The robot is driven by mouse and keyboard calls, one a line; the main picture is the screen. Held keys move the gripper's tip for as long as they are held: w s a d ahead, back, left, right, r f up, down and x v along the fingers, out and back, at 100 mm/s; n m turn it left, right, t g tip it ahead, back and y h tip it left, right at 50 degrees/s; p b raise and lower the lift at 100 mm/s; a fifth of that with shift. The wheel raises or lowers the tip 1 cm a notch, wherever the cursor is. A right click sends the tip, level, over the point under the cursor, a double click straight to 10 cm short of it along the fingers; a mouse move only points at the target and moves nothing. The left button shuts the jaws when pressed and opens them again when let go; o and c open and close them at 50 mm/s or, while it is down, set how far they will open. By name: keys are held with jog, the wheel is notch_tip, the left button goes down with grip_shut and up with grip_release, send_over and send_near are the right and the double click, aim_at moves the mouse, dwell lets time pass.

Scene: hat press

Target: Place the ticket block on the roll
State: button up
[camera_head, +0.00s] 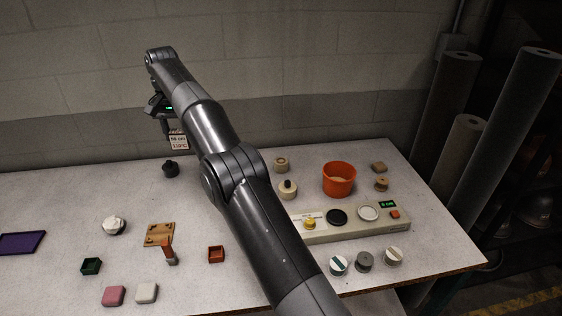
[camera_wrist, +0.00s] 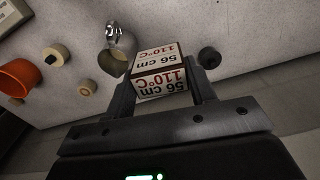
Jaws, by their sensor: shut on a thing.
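The ticket block (camera_head: 178,140) is a small dark-edged block with white faces printed "56 cm" and "110°C" in black and red. My gripper (camera_head: 169,124) is shut on it and holds it above the back left of the table. In the wrist view the block (camera_wrist: 160,80) sits between both fingers of my gripper (camera_wrist: 162,92).
A black knobbed weight (camera_head: 170,169) is below the gripper.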

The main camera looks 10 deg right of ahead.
jog(key=w+d+n, duration=0.1)
jog(key=w+d, duration=0.1)
jog(key=d, duration=1.9)
jog(key=w+d, duration=0.2)
jog(key=d, duration=1.9)
send_near(281, 160)
jog(key=shift+s, duration=0.1)
jog(key=shift+f, duration=2.05)
jog(key=o, duration=1)
jog(key=shift+f, duration=0.15)
